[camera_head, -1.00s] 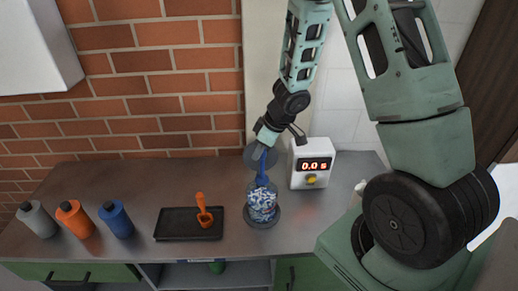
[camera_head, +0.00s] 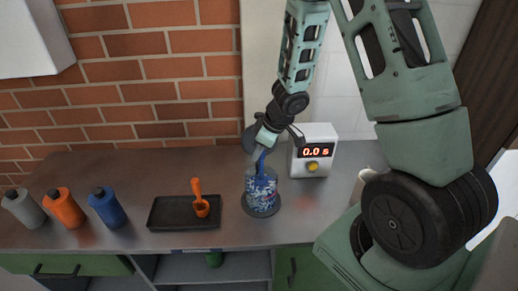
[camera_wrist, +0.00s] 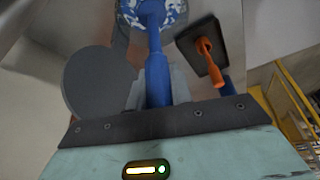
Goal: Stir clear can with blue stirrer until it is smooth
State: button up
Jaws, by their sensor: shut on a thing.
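The clear can (camera_head: 261,194) stands upright on a dark round base (camera_head: 263,212) on the counter. My gripper (camera_head: 263,146) is above the can and shut on the stirrer's upper handle. In the wrist view the blue stirrer (camera_wrist: 157,75) runs from between the fingers to the can (camera_wrist: 170,10) at the top edge.
A black tray (camera_head: 160,213) with an orange stirrer (camera_head: 199,199) lies left of the can. Grey (camera_head: 25,211), orange (camera_head: 65,211) and blue (camera_head: 107,210) bottles stand farther left. A white timer box (camera_head: 318,133) reading 0.0 s with a yellow button is behind right.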

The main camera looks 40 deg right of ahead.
jog(key=shift+f+b, duration=2.45)
jog(key=shift+f, duration=1)
jog(key=shift+a, duration=0.1)
